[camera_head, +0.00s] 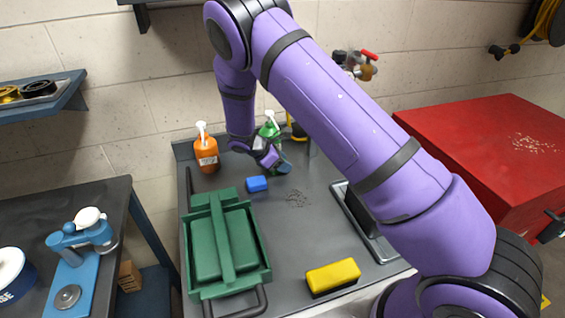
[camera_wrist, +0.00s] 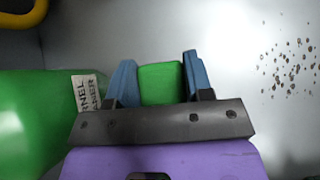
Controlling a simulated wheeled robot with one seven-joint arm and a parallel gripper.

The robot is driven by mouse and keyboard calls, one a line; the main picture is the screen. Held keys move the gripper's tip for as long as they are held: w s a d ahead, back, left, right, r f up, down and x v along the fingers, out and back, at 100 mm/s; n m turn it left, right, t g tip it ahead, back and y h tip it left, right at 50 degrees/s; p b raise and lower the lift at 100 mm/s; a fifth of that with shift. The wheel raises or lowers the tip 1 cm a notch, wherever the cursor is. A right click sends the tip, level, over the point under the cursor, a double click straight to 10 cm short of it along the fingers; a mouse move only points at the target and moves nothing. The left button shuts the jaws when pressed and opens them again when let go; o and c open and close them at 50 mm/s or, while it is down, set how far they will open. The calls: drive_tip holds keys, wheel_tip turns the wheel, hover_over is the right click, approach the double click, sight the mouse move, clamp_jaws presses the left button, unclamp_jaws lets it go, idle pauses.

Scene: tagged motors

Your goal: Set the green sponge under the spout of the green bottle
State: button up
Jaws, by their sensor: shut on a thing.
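The green sponge (camera_wrist: 160,83) sits between the two blue fingers of my gripper (camera_wrist: 158,72) in the wrist view. The fingers are shut on its sides. The green bottle (camera_wrist: 35,118) lies close to the left of my gripper there, and part of its label shows. In the head view the green bottle (camera_head: 269,131) stands upright at the back of the bench, its white spout on top, partly behind my arm. My gripper (camera_head: 284,164) is low in front of it. The sponge cannot be made out in the head view, and its gap to the bench is unclear.
An orange bottle (camera_head: 206,154) with a white spout stands left of the green one. A blue block (camera_head: 257,184) lies in front. Dark specks (camera_head: 297,198) are scattered nearby. A green toolbox (camera_head: 244,240) and a yellow block (camera_head: 333,273) are nearer.

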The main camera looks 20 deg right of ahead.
drive_tip(key=o, duration=1)
drive_tip(key=shift+c, duration=0.2)
